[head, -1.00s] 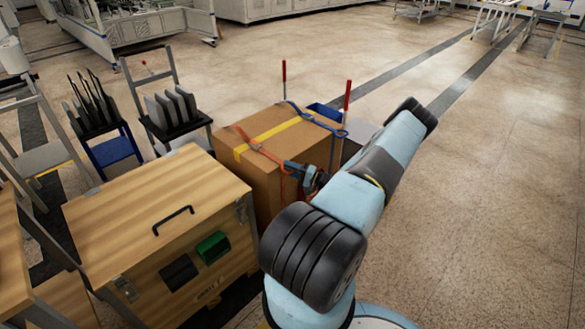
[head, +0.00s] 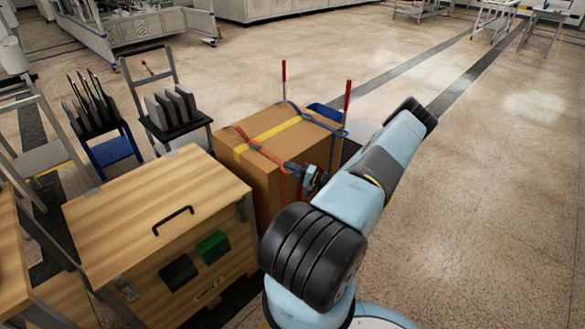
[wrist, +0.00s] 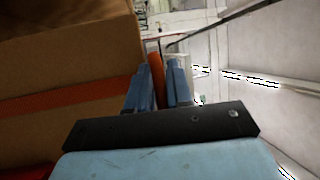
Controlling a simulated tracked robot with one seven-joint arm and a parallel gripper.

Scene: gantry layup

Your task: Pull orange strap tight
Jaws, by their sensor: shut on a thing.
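An orange strap (head: 262,151) runs over the top of a cardboard box (head: 259,186) and down its near side. In the wrist view the strap also crosses the box face as an orange band (wrist: 70,95). My gripper (head: 293,168) is at the box's right side, near the top edge. In the wrist view my gripper (wrist: 158,85) has its two blue fingers close together with an orange strip (wrist: 156,72) between them. The gripper is shut on this strap end, beside the box. The fingertips are small and partly hidden by my wrist in the head view.
A blue strap (head: 312,117) and yellow tape (head: 270,134) cross the box top. Red-tipped posts (head: 347,95) stand behind and right of it. A wooden cabinet (head: 150,200) with a black handle stands close at left. The floor at right is clear.

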